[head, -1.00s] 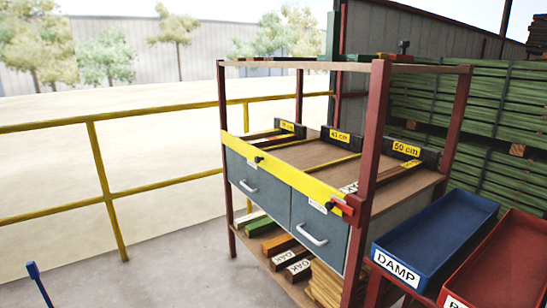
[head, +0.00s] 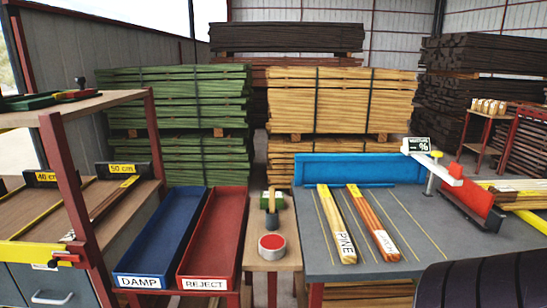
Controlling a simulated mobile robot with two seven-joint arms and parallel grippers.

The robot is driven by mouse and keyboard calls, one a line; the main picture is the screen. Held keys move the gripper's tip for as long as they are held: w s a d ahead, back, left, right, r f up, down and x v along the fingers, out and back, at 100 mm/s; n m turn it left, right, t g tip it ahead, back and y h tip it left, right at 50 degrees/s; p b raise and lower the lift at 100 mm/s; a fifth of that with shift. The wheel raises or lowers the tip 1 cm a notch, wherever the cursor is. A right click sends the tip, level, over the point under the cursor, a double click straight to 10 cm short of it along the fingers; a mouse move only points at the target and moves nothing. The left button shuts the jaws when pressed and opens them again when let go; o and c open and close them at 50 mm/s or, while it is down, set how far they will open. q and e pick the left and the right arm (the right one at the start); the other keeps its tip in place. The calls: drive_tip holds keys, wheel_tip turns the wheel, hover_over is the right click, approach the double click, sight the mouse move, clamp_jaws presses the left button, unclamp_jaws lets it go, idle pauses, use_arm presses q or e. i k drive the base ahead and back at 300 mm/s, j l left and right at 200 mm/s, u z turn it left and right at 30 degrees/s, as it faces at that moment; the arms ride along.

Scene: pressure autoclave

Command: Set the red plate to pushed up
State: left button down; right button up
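A red plate-like part (head: 473,193) stands slanted on a dark base at the right end of the grey worktable. A white arm reaches toward it from the left, near a small display marked with a percent sign (head: 418,145). A second, smaller red piece (head: 66,258) sits at the end of the yellow bar on the shelf rack at the left. I cannot tell from this view which of the two is the task's red plate. Neither of my grippers is in view.
A blue DAMP tray (head: 160,235) and a red REJECT tray (head: 213,232) stand left of a narrow stand with a red-topped tin (head: 272,245). Wooden strips (head: 337,225) lie on the grey table (head: 415,225). A dark ribbed shape fills the bottom right corner.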

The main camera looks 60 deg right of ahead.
sight(471, 199)
drive_tip(key=z, duration=3.05)
